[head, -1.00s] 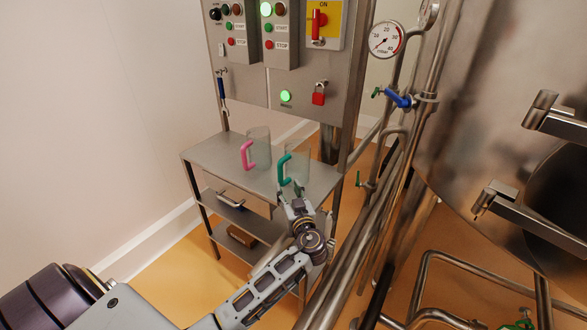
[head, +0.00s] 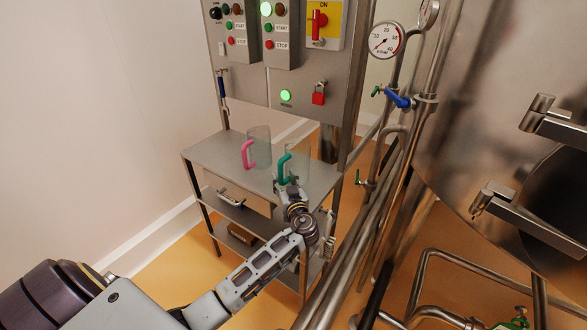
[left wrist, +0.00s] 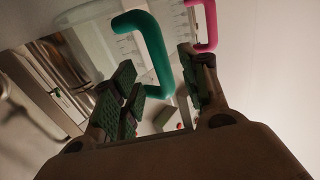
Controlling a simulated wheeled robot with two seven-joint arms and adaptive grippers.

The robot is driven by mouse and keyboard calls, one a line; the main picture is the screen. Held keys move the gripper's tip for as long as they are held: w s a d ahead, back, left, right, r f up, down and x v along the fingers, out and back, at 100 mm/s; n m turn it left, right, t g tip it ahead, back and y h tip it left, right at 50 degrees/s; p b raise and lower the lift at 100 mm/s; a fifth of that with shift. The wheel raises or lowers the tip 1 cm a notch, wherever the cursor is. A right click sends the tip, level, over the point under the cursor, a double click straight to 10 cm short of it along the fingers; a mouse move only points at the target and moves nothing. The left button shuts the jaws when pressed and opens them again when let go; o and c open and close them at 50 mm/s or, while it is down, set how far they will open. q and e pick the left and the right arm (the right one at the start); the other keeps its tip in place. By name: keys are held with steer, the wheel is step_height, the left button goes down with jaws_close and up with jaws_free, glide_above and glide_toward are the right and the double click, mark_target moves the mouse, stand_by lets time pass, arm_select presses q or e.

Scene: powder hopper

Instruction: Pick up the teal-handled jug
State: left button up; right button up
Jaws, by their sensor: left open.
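The teal-handled jug (head: 298,162) is clear and stands upright on the steel trolley's top shelf, its teal handle (head: 282,169) on its left side. In the left wrist view the teal handle (left wrist: 154,56) rises just beyond my fingers, its lower end between the fingertips. My left gripper (head: 286,185) is open and close in front of the handle; it also shows in the left wrist view (left wrist: 160,80). I cannot tell whether a finger touches the handle. My right gripper is in neither view.
A pink-handled clear jug (head: 259,146) stands left of the teal one on the trolley top (head: 215,155). A control panel (head: 285,95) is behind. Steel pipes (head: 375,200) and a large vessel (head: 490,100) are close on the right.

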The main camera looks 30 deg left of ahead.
mark_target(281, 173)
arm_select(q)
steer(key=shift+w+a+r+p, duration=0.35)
steer(key=shift+w+a+p, duration=0.2)
steer(key=shift+w+a, duration=0.7)
steer(key=shift+a, duration=0.15)
steer(key=shift+w+a+f+p, duration=0.1)
steer(key=shift+w+a+p, duration=0.2)
steer(key=shift+a+p, duration=0.05)
jaws_close()
